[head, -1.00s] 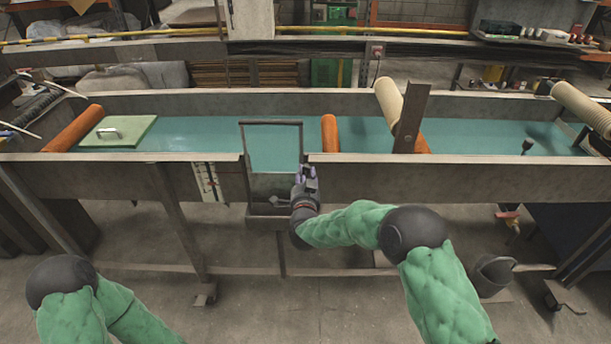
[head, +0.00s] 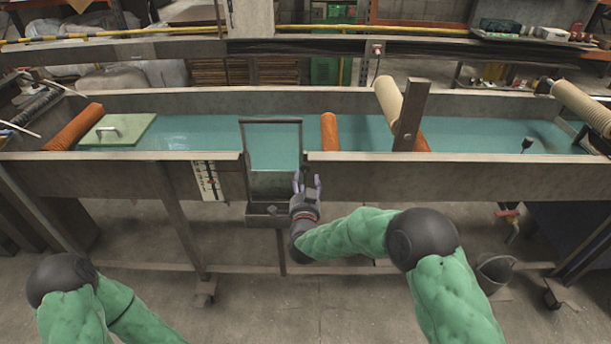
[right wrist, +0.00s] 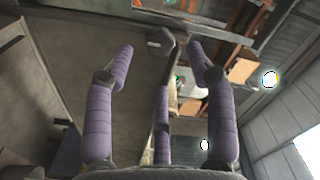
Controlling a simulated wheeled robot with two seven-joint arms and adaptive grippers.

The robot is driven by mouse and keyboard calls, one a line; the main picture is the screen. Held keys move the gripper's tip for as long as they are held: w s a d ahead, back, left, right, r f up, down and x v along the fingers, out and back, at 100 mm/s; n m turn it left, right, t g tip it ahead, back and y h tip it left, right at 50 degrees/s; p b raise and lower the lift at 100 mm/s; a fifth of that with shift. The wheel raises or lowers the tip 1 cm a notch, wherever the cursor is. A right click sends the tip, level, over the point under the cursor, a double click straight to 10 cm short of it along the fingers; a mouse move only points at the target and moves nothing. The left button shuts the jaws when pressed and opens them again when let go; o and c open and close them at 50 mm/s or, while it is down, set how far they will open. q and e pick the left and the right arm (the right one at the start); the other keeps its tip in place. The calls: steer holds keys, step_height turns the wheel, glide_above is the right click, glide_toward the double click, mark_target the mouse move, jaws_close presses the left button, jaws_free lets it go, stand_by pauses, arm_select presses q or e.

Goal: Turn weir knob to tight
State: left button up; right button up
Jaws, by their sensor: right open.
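The weir gate (head: 272,122) is an upright framed panel in a gap of the trough's front wall. A small dark knob (head: 272,210) shows low at its front. My right gripper (head: 308,182) is just right of the gate, fingers spread, pointing up and away, holding nothing. In the right wrist view a grey, many-sided knob (right wrist: 160,38) appears beyond and between the open purple fingertips (right wrist: 160,50), apart from them. I cannot tell the knob's turn. My left arm shows at the lower left; its gripper is out of view.
The long trough (head: 400,181) holds blue-green water, with orange rollers (head: 329,132) and a green lidded float (head: 118,131). A white gauge (head: 207,181) is left of the gate.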

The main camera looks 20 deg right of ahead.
steer(key=v, duration=0.7)
steer(key=shift+s, duration=0.35)
steer(key=shift+a, duration=0.15)
